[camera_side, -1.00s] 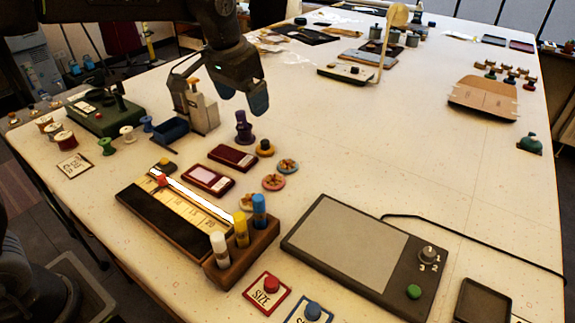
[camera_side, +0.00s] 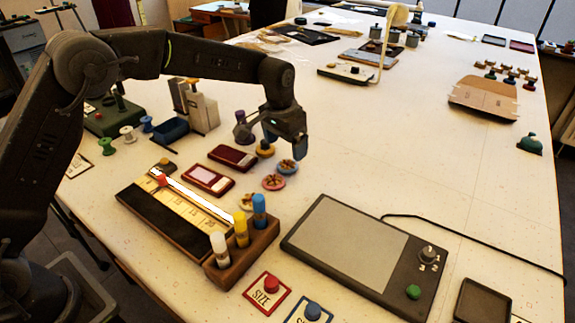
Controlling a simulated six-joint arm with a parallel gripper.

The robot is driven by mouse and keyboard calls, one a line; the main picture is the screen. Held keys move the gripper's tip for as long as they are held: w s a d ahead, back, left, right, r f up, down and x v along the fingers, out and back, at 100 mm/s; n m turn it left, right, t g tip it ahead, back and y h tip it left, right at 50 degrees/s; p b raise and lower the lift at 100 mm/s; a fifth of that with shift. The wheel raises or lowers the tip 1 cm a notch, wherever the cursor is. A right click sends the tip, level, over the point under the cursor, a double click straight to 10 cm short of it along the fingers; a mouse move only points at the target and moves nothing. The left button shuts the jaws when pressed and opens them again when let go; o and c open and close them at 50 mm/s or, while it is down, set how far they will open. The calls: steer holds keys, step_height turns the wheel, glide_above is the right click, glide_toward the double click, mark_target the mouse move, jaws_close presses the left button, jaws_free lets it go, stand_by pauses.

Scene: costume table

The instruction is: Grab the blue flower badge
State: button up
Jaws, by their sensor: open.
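The blue flower badge (camera_side: 287,168) lies flat on the table, a small round disc with a blue rim and a flower-like pattern. My gripper (camera_side: 273,146) is open and points down just above and behind it. One fingertip hangs close over the badge's far edge and covers a little of it. The other finger is to the left, near the purple spool-like piece. Nothing shows between the fingers. I cannot tell whether a fingertip touches the badge.
A pink badge (camera_side: 273,182) and a yellow badge (camera_side: 247,201) lie nearby. Marker rack (camera_side: 246,254) and grey tablet (camera_side: 350,245) lie in front.

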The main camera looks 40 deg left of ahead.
mark_target(287, 163)
steer(key=f, duration=0.5)
steer(key=shift+w+f, duration=0.25)
steer(key=shift+f, duration=0.05)
steer(key=c, duration=1)
steer(key=shift+r, duration=0.15)
